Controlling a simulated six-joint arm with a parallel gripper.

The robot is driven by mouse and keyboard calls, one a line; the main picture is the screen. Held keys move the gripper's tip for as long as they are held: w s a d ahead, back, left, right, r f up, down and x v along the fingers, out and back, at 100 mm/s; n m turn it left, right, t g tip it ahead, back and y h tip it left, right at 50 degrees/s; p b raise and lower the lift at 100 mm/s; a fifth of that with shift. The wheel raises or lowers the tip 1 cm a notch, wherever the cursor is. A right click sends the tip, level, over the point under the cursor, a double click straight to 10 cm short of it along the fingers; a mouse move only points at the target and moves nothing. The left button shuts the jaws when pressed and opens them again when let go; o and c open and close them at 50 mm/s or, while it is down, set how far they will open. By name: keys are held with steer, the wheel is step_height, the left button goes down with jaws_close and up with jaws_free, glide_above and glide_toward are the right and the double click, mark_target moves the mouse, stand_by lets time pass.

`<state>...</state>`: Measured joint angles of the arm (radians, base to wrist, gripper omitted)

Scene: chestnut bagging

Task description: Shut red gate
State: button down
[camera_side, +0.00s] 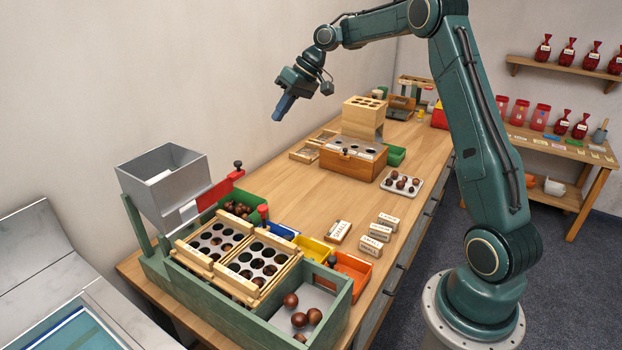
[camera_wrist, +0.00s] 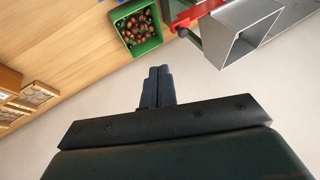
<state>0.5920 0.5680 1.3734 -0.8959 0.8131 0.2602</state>
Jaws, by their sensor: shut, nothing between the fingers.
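The red gate (camera_side: 217,191) is a flat red slide with a dark knob, at the lower right side of the grey metal hopper (camera_side: 160,180). It sticks out to the right of the hopper. In the wrist view the red gate (camera_wrist: 199,14) and its dark knob show at the top, beside the hopper (camera_wrist: 240,30). My gripper (camera_side: 283,107) is high above the bench, to the right of the hopper and well apart from the gate. Its blue fingers are together and empty, also in the wrist view (camera_wrist: 158,72).
A green bin (camera_wrist: 140,27) of chestnuts stands beside the gate. Below the hopper is a green frame with two wooden-edged sorting trays (camera_side: 255,270). A wooden box (camera_side: 352,160) stands farther back.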

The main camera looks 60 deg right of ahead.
steer(key=shift+f, duration=0.1)
steer(key=w+a+f, duration=0.4)
steer(key=a+f, duration=0.3)
steer(key=f, duration=0.2)
steer(key=shift+w+a, duration=0.3)
steer(key=shift+w, duration=0.05)
steer(key=shift+a, duration=0.1)
glide_toward(221, 186)
steer(key=shift+w+f, duration=1.3)
steer(key=shift+w, duration=0.05)
steer(key=shift+a, duration=0.1)
